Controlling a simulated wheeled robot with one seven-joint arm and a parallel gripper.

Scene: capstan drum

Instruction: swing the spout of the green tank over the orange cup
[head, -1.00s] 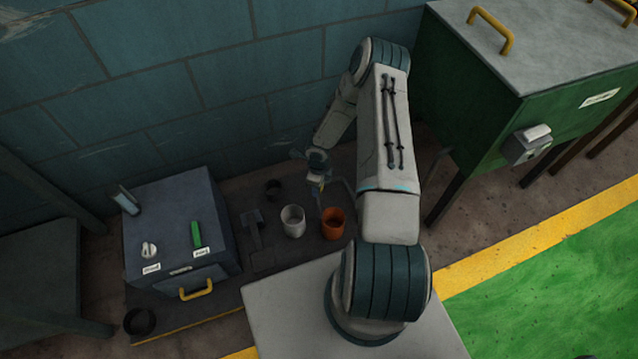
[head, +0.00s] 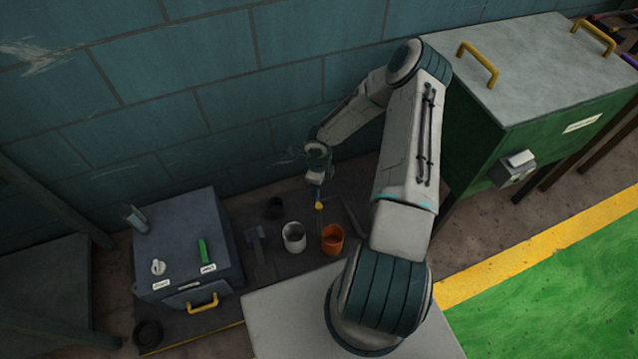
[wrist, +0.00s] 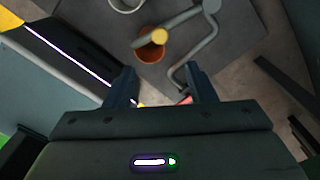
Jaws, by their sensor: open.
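The green tank (head: 500,130) stands at the right in the head view. The orange cup (head: 332,238) stands on the dark floor plate beside a white cup and shows at the top of the wrist view (wrist: 150,52). In the wrist view a grey pipe, apparently the spout (wrist: 190,26), carries a yellow knob (wrist: 160,36) and overlaps the orange cup; I cannot tell whether its end is truly above it. The yellow knob shows behind the cup in the head view (head: 319,205). My gripper (wrist: 162,88) is open, its fingers apart, near a small red part.
The white cup (head: 293,237) is left of the orange cup, with a dark cup (head: 275,208) behind. A grey box (head: 188,245) with a yellow handle stands at the left. The wall (head: 200,90) is close behind. A bent grey pipe (wrist: 180,73) runs near my fingers.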

